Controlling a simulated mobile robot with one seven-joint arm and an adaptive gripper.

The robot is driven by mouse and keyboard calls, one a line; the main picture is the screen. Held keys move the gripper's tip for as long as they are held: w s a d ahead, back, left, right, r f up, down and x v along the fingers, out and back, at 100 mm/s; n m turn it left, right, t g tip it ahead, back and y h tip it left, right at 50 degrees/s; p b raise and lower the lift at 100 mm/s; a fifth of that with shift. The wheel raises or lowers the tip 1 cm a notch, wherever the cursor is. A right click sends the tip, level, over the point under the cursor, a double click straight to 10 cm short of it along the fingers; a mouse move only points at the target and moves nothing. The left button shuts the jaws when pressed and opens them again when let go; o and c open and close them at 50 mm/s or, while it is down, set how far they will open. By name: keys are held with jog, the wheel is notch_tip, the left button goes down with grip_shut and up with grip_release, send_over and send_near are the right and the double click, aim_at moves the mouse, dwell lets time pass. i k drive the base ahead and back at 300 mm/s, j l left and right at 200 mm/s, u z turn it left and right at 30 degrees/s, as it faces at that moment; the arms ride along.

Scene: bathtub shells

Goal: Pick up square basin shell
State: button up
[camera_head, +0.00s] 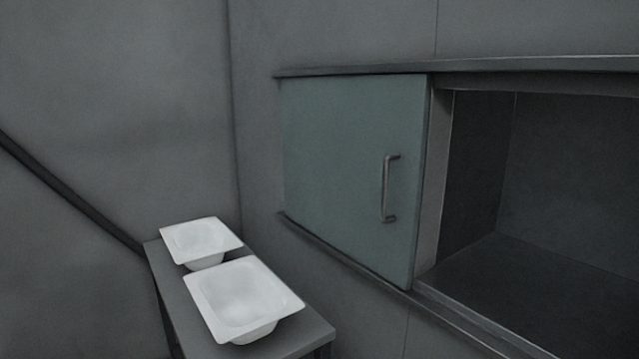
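Two white basin shells with flat rims stand on a narrow grey bench. The farther basin (200,241) is smaller and looks close to square. The nearer basin (243,299) is larger and a little longer than wide. Both are upright, with their hollows facing up. Their rims are very close together, and I cannot tell if they touch. My gripper is not in view.
The bench (310,333) stands against the wall, with a little bare top at its near end. To the right is a wall cabinet with a green sliding door (345,170), a metal handle (388,188) and an open, empty compartment (560,270). A dark rail (70,192) slopes along the left wall.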

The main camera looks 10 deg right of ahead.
aim_at(241, 302)
jog(key=i+j, duration=0.15)
jog(key=j, duration=0.2)
jog(key=i+j, duration=0.15)
jog(key=j, duration=0.2)
jog(key=i+j, duration=0.2)
jog(key=j, duration=0.15)
jog(key=i+j+u, duration=0.1)
jog(key=j, duration=0.3)
